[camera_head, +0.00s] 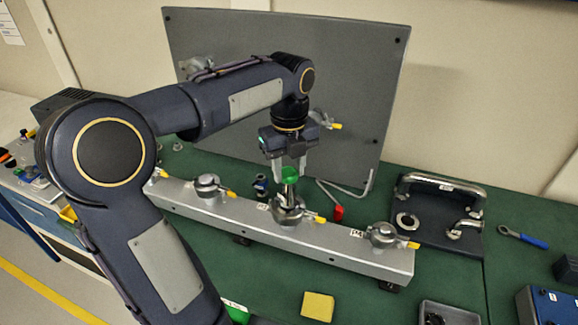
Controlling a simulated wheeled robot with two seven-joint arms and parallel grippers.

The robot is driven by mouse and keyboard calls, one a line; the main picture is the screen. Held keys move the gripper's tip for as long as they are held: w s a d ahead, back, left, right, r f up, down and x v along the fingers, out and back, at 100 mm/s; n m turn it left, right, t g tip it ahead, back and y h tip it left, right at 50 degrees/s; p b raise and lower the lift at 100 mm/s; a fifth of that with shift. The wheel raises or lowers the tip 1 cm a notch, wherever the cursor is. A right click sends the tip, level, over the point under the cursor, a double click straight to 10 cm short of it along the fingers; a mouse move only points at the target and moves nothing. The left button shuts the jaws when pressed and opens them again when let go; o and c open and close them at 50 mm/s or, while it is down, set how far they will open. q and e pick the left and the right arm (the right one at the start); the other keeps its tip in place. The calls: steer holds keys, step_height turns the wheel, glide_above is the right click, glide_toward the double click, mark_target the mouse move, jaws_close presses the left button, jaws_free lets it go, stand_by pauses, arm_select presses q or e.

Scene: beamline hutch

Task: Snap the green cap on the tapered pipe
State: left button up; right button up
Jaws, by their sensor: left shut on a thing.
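My left gripper (290,172) points down over the middle of the metal manifold bar (335,240). It is shut on the green cap (290,175), whose green side shows between the fingers. The tapered pipe (289,189) stands upright on a round fitting of the bar, directly under the cap. The cap appears to meet the top of the pipe, but I cannot tell how far it is pressed on. My right gripper is out of view.
More round fittings with yellow-tipped levers (384,234) line the bar. A grey upright panel (350,75) stands behind. A red-handled hex key (338,213), a dark tray with a handle (436,215) and a yellow block (318,306) are nearby.

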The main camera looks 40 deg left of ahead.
arm_select(q)
steer(key=o, duration=1)
steer(key=shift+r, duration=0.1)
step_height(320, 180, up, 8)
steer(key=shift+f, duration=0.2)
steer(key=s+d+f+n+t+h, duration=0.1)
steer(key=s+d+f+n, duration=0.3)
steer(key=n, duration=0.4)
steer(key=s+d+f+n+t+h, duration=0.1)
steer(key=s+d+f+n, duration=0.3)
steer(key=n, duration=0.4)
steer(key=s+d+f+n+t+h, duration=0.1)
steer(key=s+d+f+n+t, duration=0.2)
steer(key=s+f+n, duration=0.3)
steer(key=shift+s+d+n+t+h, duration=0.2)
steer(key=shift+s+d+n, duration=0.25)
steer(key=shift+n, duration=0.3)
steer(key=shift+s+d+n+t+h, duration=0.1)
steer(key=shift+s+d+n+h, duration=0.15)
steer(key=shift+s+n, duration=0.4)
